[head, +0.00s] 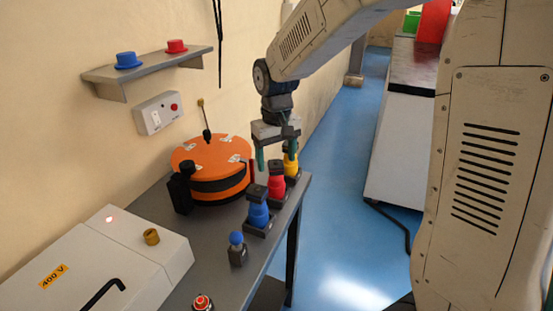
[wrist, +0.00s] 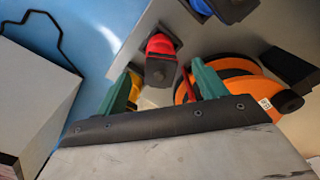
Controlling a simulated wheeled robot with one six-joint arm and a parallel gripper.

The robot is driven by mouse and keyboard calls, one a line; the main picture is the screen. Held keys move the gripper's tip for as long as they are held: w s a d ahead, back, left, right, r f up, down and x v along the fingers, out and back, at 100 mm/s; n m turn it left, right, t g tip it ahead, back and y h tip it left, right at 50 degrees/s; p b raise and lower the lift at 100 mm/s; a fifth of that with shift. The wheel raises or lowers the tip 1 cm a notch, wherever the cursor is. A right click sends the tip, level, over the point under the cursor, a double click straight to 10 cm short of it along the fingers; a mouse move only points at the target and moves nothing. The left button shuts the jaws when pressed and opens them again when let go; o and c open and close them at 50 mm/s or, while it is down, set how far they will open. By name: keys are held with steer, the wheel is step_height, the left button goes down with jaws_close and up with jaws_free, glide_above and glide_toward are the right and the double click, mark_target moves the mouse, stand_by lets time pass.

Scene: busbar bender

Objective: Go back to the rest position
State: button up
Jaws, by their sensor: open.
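My gripper (head: 277,157) hangs from my arm, fingers down, above the far end of the grey bench (head: 222,232). Its two green fingers are apart and nothing shows held between them. In the wrist view my gripper (wrist: 162,82) also shows open, with the red piece (wrist: 160,45) seen beyond the gap. In the head view the red piece (head: 276,186) and the yellow piece (head: 292,166) stand just below and beside the fingers. Whether a finger touches the yellow piece cannot be told.
An orange round machine (head: 205,158) stands left of my gripper. A blue piece (head: 258,214) and a small blue-topped knob (head: 237,243) are nearer. A white box (head: 100,255) fills the front left. Blue floor (head: 340,200) is open to the right.

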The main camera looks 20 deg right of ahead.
steer(key=shift+s, duration=0.1)
steer(key=s+d+r, duration=0.1)
steer(key=s+r, duration=0.2)
steer(key=s, duration=0.6)
steer(key=s+d+r+m, duration=0.1)
steer(key=s+r, duration=0.1)
steer(key=s, duration=0.7)
steer(key=s+d+r+t, duration=0.1)
steer(key=s+r, duration=0.2)
steer(key=s, duration=0.7)
steer(key=shift+d+r, duration=0.15)
steer(key=shift+r, duration=0.15)
